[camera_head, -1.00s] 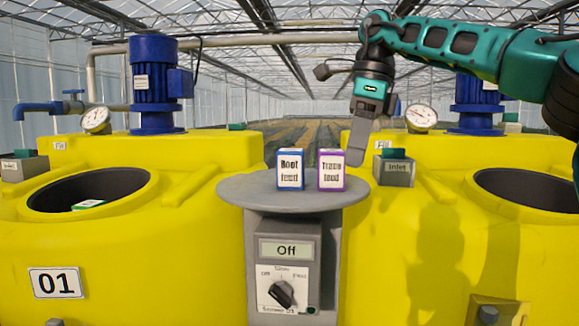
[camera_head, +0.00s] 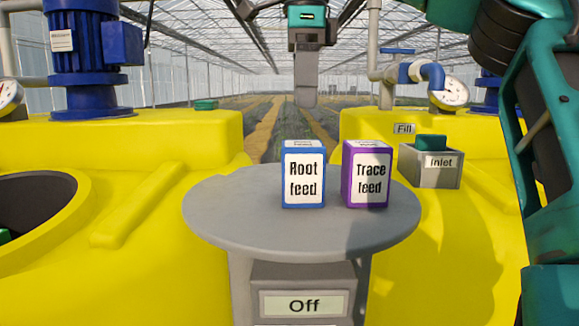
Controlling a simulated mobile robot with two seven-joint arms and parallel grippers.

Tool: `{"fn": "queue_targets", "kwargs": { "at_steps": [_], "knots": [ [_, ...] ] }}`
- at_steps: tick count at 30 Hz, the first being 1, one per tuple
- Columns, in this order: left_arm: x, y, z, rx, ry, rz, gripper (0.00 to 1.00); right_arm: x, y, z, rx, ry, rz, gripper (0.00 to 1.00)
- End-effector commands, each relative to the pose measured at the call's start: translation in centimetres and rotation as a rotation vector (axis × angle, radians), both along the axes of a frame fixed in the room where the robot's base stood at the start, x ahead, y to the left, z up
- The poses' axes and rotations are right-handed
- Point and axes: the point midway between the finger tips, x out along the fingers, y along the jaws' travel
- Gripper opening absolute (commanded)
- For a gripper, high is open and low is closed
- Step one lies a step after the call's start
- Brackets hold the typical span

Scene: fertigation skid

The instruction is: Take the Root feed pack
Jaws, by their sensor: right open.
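The Root feed pack (camera_head: 303,178) is a small upright box with blue edges and a white label. It stands on the round grey table (camera_head: 230,222). The purple-edged Trace feed pack (camera_head: 367,176) stands just right of it, with a narrow gap between them. My right gripper (camera_head: 306,98) hangs pointing down above and behind the Root feed pack, apart from it and empty. Its fingers are seen edge-on, so one covers the other. My left gripper is out of view.
Yellow tanks flank the table; the left one has an open dark mouth (camera_head: 32,208). A grey Inlet box (camera_head: 432,165) with a green top sits on the right tank. An Off display (camera_head: 303,304) is below the table. My right arm fills the right side.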

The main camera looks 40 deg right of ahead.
Motion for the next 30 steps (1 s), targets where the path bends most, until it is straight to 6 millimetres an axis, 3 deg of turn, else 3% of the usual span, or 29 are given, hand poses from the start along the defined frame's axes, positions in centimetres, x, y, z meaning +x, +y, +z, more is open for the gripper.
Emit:
{"fn": "queue_targets", "kwargs": {
  "at_steps": [5,13,22,30],
  "knots": [
    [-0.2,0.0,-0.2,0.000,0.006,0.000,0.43,0.0,-0.1,-1.8,0.002,0.002,0.002,0.99],
    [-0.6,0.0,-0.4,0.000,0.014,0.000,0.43,-0.1,0.0,-6.2,0.003,0.002,0.001,0.99],
    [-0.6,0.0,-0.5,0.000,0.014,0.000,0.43,-0.1,0.2,-8.5,0.002,0.002,0.001,0.99],
    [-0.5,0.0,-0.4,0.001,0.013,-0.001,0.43,-0.2,0.5,-12.2,0.002,0.001,-0.001,0.99]
  ]
}}
